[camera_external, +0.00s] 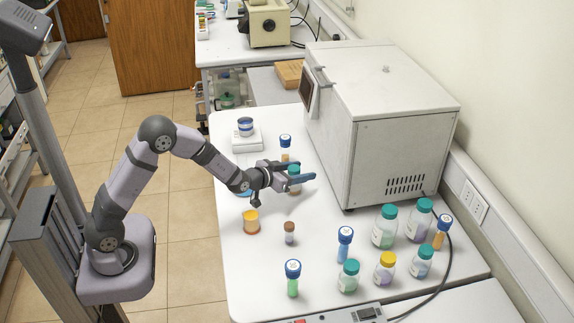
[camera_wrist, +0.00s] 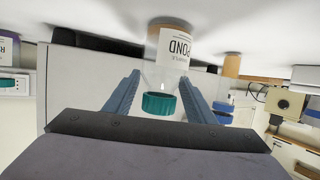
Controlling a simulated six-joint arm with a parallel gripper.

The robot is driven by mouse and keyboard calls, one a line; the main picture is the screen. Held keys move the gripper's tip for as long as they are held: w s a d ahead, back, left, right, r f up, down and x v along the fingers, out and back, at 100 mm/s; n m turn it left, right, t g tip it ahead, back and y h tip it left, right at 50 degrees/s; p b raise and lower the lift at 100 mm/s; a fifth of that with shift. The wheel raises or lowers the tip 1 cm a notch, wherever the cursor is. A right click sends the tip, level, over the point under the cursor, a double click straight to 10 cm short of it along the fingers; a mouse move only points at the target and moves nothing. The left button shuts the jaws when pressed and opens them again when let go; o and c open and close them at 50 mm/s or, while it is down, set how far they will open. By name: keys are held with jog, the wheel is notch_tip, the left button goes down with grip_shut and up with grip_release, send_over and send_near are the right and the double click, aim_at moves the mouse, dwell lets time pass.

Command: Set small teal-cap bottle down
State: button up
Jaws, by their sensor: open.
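The small teal-cap bottle (camera_external: 294,188) stands on the white table near the front of the big grey-white box, partly hidden by my gripper in the external view. My gripper (camera_external: 306,170) has its blue fingers spread on either side of the bottle. In the wrist view, the picture is upside down: the teal cap (camera_wrist: 160,104) lies between the fingers of my gripper (camera_wrist: 160,76), with a visible gap on each side. The bottle's white label (camera_wrist: 176,48) shows dark letters. The bottle looks upright, its base on the table.
The box-shaped machine (camera_external: 405,150) stands close on the right. A blue-capped tube (camera_external: 285,143) stands just behind my gripper. A scale (camera_external: 246,140) is at back left. An amber beaker (camera_external: 251,222) and brown-capped vial (camera_external: 289,233) stand in front. Several bottles crowd the front right.

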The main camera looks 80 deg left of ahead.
jog(key=shift+b+v, duration=0.4)
jog(key=shift+v, duration=0.6)
notch_tip(320, 180, up, 7)
jog(key=shift+w+f+b, duration=0.1)
jog(key=shift+b, duration=0.2)
